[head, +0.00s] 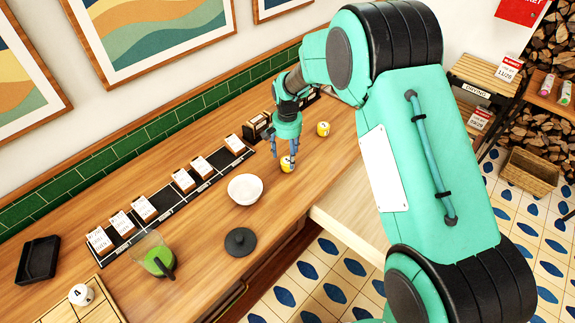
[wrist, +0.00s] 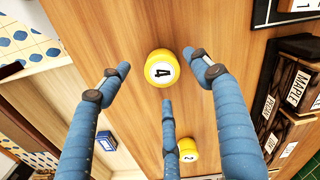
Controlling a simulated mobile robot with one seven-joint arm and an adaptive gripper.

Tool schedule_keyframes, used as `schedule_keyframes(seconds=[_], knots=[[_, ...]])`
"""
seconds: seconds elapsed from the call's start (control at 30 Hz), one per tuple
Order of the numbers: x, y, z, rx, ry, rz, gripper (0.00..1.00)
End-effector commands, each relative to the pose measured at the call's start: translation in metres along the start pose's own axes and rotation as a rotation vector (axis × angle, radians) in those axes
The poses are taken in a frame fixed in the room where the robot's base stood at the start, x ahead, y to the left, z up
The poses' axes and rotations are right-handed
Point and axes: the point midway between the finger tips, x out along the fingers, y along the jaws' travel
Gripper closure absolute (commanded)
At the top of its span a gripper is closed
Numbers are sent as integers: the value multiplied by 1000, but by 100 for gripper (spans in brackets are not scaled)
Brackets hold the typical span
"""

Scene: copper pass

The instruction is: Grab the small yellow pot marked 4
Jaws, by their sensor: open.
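The small yellow pot marked 4 (wrist: 161,71) has a white top with a black 4 and stands upright on the wooden counter. It also shows in the head view (head: 287,165), right under my fingers. My gripper (wrist: 161,80) has three blue fingers, spread open and empty. In the wrist view the pot lies between and slightly beyond the fingertips, with a gap to each; I cannot tell the exact height. In the head view my gripper (head: 292,155) points down over the pot and hides part of it.
A second yellow pot marked 2 (wrist: 188,149) stands close by, also in the head view (head: 323,129). A white bowl (head: 245,189), dark lid (head: 240,241), green-filled container (head: 159,261) and white pot marked 4 (head: 81,294) are on the counter. Dark MAPLE box (wrist: 299,88) stands right.

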Motion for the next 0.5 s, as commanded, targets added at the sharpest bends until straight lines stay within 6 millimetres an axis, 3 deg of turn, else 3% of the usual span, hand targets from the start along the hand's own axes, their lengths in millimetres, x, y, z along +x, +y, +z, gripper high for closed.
schedule_keyframes(seconds=[0.5], knots=[[49, -1, 1, 0, -1, 1, 36]])
